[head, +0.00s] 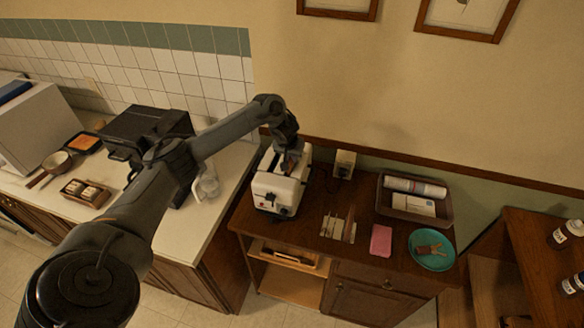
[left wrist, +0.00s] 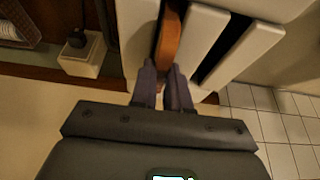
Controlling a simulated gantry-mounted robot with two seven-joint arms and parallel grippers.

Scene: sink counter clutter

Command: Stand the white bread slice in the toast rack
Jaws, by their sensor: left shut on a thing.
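My left gripper (head: 290,157) is over the white toaster (head: 277,190) on the wooden cabinet. In the left wrist view its fingers (left wrist: 165,92) are shut on a bread slice (left wrist: 170,32), of which only a brown crust edge shows. The slice lies between white walls of the toaster (left wrist: 200,38); how deep it sits in the slot is hidden. Another dark slot beside it looks empty. The toast rack (head: 338,228), with thin upright dividers, stands right of the toaster and looks empty. My right gripper is out of view.
A pink block (head: 381,240), a teal plate (head: 443,262) with brown pieces, and a brown tray (head: 445,217) with a roll and packet lie right of the rack. A small pale box (head: 345,162) stands behind. The white counter (head: 235,160) is at left.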

